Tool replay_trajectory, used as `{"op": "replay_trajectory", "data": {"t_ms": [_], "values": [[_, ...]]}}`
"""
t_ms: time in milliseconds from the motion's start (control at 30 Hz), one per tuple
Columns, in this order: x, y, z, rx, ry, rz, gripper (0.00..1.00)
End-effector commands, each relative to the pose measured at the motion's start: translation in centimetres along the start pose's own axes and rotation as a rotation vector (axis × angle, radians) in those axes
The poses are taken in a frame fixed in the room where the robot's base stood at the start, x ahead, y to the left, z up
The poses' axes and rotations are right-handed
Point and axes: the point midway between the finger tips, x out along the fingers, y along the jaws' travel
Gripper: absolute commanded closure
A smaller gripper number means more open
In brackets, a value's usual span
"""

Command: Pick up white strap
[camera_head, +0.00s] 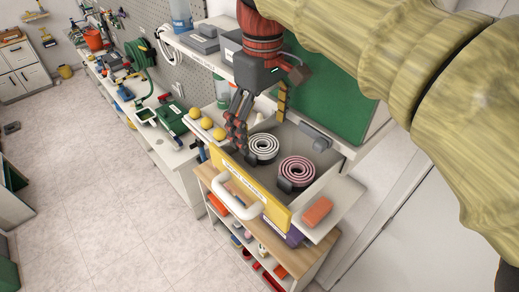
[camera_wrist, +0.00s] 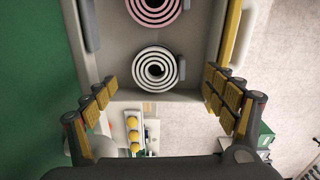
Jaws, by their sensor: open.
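The white strap (camera_head: 264,147) is a flat coiled roll inside an open drawer (camera_head: 318,151) with a yellow front. It also shows in the wrist view (camera_wrist: 158,67), near the middle top, between and beyond the fingers. My gripper (camera_head: 237,137) is over the left end of the drawer, left of the white strap. In the wrist view my gripper (camera_wrist: 170,105) has its fingers spread wide with nothing between them. The white strap looks apart from both fingers. A pink strap coil (camera_head: 297,170) lies beside the white one and also shows in the wrist view (camera_wrist: 154,10).
Several yellow balls (camera_head: 206,123) sit left of the drawer. A green panel (camera_head: 335,98) stands behind it. Dark blocks (camera_head: 315,134) sit at the drawer walls near the coils. A white handle (camera_head: 237,200) sticks out in front. An orange block (camera_head: 317,211) lies on the right ledge.

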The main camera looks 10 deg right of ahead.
Motion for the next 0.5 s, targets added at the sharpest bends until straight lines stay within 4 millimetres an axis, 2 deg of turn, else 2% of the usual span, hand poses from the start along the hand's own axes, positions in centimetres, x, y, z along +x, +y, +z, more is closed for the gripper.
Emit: {"op": "replay_trajectory", "data": {"t_ms": [300,500], "values": [[4.0,0.0,0.1,0.000,-0.004,-0.002,0.15],[5.0,0.0,0.0,0.000,-0.001,0.000,0.15]]}}
